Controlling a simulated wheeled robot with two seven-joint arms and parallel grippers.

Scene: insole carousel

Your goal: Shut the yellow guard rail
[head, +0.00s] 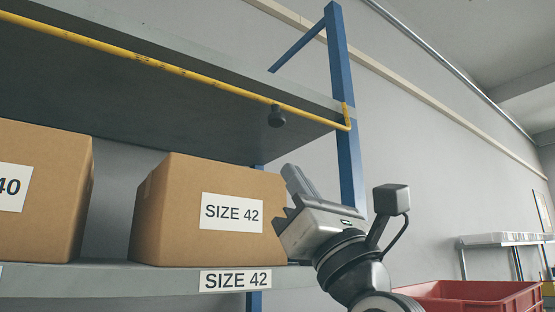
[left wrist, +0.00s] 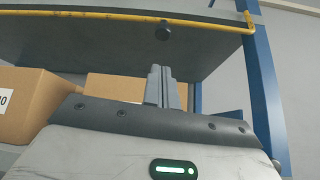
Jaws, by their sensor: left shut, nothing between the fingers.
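The yellow guard rail (head: 185,72) runs along the front of the upper shelf, above the boxes, and bends at its right end to meet the blue post. A black knob (head: 275,116) hangs from the rail near that end. In the left wrist view, the rail (left wrist: 100,15) crosses the top, with the knob (left wrist: 163,31) above my fingers. My left gripper (head: 289,171) is shut and empty, pointing up, below the knob and in front of the right box's right side. A visible gap separates the fingertips (left wrist: 158,68) from the knob. My right gripper is not in view.
A box labelled SIZE 42 (head: 165,215) and another box (head: 60,190) to its left stand on the lower shelf (head: 100,280). The blue post (head: 345,150) rises right of my gripper. A red crate (head: 480,295) is at lower right.

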